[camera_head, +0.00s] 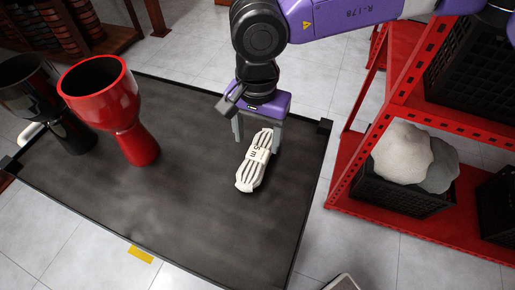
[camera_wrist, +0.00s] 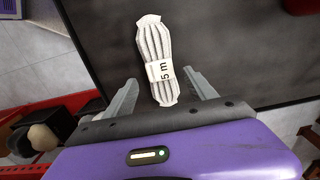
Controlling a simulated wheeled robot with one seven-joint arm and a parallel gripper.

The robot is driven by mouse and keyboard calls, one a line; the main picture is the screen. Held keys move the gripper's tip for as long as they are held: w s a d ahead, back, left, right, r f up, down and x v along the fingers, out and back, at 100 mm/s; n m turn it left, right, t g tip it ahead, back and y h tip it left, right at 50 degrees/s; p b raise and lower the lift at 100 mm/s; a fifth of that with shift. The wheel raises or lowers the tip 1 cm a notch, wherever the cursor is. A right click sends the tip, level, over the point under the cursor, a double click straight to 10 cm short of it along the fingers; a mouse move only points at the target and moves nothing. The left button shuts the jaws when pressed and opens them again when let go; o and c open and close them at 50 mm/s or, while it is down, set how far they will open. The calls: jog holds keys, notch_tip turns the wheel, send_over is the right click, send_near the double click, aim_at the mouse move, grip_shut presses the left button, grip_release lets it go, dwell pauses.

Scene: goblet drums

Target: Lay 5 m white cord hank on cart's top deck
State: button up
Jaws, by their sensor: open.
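The white cord hank (camera_head: 253,163), with a "5 m" label band, lies on a dark flat deck (camera_head: 190,200) with a thin raised rim, near the deck's right side. It also shows in the wrist view (camera_wrist: 157,58), lengthwise between the fingers. My gripper (camera_head: 257,138) is open over the hank's far end, one finger on each side. In the wrist view the fingers (camera_wrist: 162,85) stand apart from the hank, with gaps on both sides. I cannot tell how high the fingertips are above the deck.
A red goblet drum (camera_head: 115,105) and a black one (camera_head: 45,100) stand on the deck's left. A red rack (camera_head: 345,160) on the right holds black crates (camera_head: 410,195), one with pale rounded lumps (camera_head: 402,152). The deck's middle is clear. A yellow mark (camera_head: 140,254) shows at the front.

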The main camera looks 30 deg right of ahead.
aim_at(257, 153)
jog(key=shift+r, duration=2.8)
